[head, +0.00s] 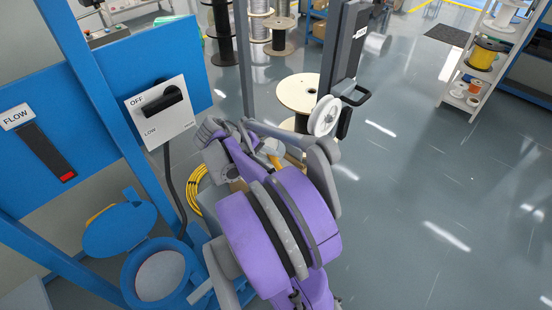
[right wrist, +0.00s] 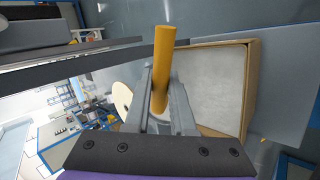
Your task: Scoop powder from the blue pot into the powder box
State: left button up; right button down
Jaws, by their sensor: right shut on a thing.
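The blue pot (head: 130,279) stands at the lower left in the head view, its lid (head: 118,232) swung open. Pale powder (head: 160,275) shows inside it. My right gripper (head: 268,152) is away from the pot, up and to the right, partly hidden by my purple arm. It is shut on an orange handle (head: 273,161), which also shows in the right wrist view (right wrist: 162,68). The scoop's bowl cannot be made out. In the right wrist view, a brown-edged box (right wrist: 251,90) with a pale grey inside, seemingly the powder box, lies beyond the fingers. My left gripper is out of view.
A blue frame with a FLOW panel (head: 78,150) and an OFF/LOW switch plate (head: 182,124) stands at the left. Yellow cable (head: 194,192) lies behind my arm. A dark post (head: 346,62) with a white reel (head: 324,116) stands beyond.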

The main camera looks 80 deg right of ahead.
pick_arm(q)
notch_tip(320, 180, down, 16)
jog(key=b, duration=1.4)
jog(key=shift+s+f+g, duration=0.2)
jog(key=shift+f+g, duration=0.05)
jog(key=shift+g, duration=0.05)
pick_arm(e)
jog(key=w+a+f+g+h, duration=0.3)
jog(key=w+f+g+h, duration=0.1)
jog(key=g+h, duration=0.1)
jog(key=shift+f+g, duration=0.4)
jog(key=shift+g, duration=0.3)
